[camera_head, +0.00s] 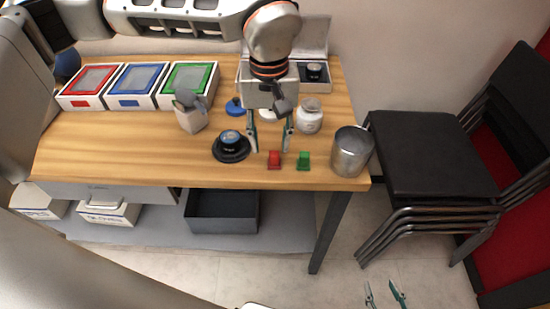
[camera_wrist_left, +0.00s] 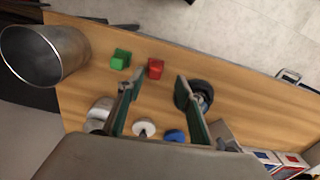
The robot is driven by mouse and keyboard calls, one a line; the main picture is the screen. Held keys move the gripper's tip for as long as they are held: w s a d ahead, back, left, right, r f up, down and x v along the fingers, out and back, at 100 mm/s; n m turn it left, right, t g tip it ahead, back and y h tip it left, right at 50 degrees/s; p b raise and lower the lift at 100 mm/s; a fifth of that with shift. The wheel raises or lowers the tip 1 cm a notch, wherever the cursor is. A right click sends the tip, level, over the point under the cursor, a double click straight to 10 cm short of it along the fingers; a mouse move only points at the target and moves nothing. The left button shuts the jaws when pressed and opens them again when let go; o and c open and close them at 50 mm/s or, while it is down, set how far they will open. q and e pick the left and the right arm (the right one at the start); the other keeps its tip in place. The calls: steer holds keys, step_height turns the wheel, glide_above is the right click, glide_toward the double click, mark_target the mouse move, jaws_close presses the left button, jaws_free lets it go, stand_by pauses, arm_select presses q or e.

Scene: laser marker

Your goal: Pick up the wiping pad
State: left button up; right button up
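My left gripper (camera_head: 271,140) is open and empty above the table, pointing down. In the left wrist view its fingers (camera_wrist_left: 157,88) stand wide apart. A white round piece with a dark knob (camera_wrist_left: 143,129) and a blue round piece (camera_wrist_left: 174,135) lie near the finger bases in that view. The white piece (camera_head: 268,114) is partly hidden by the gripper in the head view, and the blue piece (camera_head: 235,106) is left of it. I cannot tell for sure which is the wiping pad. My right gripper (camera_head: 385,295) is open at the bottom, away from the table.
Red (camera_head: 274,160) and green (camera_head: 304,160) blocks lie near the wooden table's (camera_head: 130,150) front edge. A metal cup (camera_head: 351,152) stands at its right corner. A black round base (camera_head: 231,153), a white jar (camera_head: 309,118) and a grey holder (camera_head: 190,117) stand nearby. Coloured boxes (camera_head: 138,87) are behind left.

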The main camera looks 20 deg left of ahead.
mark_target(274, 153)
arm_select(q)
steer(key=f, duration=0.4)
steer(key=w+f, duration=0.1)
steer(key=shift+d+f, duration=0.25)
steer(key=shift+f, duration=0.15)
steer(key=shift+c, duration=0.3)
steer(key=c, duration=1)
